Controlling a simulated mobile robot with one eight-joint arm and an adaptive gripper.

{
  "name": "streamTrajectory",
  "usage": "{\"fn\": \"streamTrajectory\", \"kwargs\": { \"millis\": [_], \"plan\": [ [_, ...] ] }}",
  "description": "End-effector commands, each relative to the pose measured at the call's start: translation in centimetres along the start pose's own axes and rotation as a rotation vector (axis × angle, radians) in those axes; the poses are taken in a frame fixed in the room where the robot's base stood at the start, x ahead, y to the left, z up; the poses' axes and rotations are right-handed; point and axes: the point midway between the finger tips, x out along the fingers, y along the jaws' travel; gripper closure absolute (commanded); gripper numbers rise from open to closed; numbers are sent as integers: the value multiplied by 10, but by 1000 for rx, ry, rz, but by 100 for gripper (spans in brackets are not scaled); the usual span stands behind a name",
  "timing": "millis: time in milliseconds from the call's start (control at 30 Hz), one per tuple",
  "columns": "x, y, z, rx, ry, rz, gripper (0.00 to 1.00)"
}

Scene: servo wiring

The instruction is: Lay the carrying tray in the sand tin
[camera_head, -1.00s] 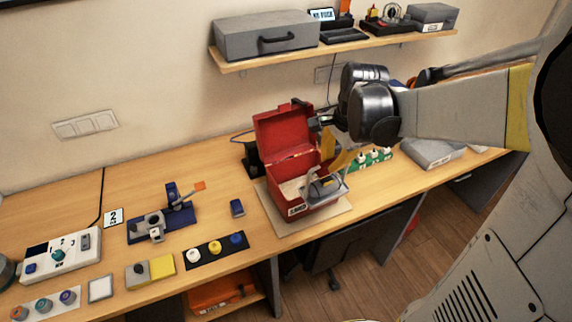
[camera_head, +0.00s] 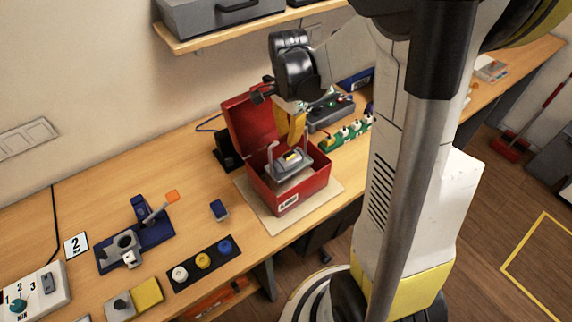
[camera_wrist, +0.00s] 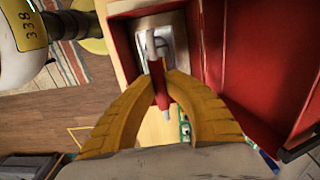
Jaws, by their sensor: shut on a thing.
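The sand tin (camera_head: 307,186) is a red box with its lid (camera_head: 248,127) raised at the back, standing on a pale board. It also shows in the wrist view (camera_wrist: 215,50). The carrying tray (camera_head: 291,164) is grey with an upright handle and carries a small yellow and white item. It appears over or in the tin's mouth, about at rim height; I cannot tell whether it touches the tin. My gripper (camera_head: 293,138) has yellow fingers, shut on the tray's handle from above. In the wrist view, the fingers (camera_wrist: 163,80) meet at the handle, partly hiding the tray.
The pale board (camera_head: 318,205) lies under the tin. A green strip with several round pieces (camera_head: 346,134) lies to its right, and a black stand (camera_head: 227,152) to its left. A small blue block (camera_head: 218,210) and a black strip with buttons (camera_head: 204,262) lie front left.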

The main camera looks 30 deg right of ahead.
Motion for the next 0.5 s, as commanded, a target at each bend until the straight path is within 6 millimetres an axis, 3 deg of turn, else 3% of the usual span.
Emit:
{"fn": "streamTrajectory", "kwargs": {
  "millis": [100,500],
  "plan": [
    [26,0,0,0,0,0,100],
    [68,-1,0,0,0,-1,100]
  ]
}}
